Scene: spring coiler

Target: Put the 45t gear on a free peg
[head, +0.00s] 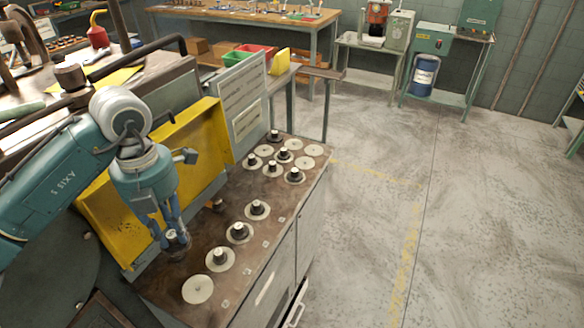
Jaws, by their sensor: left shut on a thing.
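My left gripper (177,238) points down over the left part of the brown bench top (215,212). It is shut on a small dark round part, probably the gear (178,246); its tooth count cannot be read and the fingers partly hide it. A front row of pale discs runs along the bench: the nearest disc (198,289) looks bare, while others carry dark pieces with light tops, such as this one (220,258). A cluster farther back has similar loaded discs (294,175) and bare-looking ones (314,150). Any pegs are too small to make out clearly. My right gripper is out of view.
A yellow panel (205,135) stands along the bench's left side, close to my left arm. A grey board with labels (243,95) rises behind it. Open concrete floor (480,220) lies to the right.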

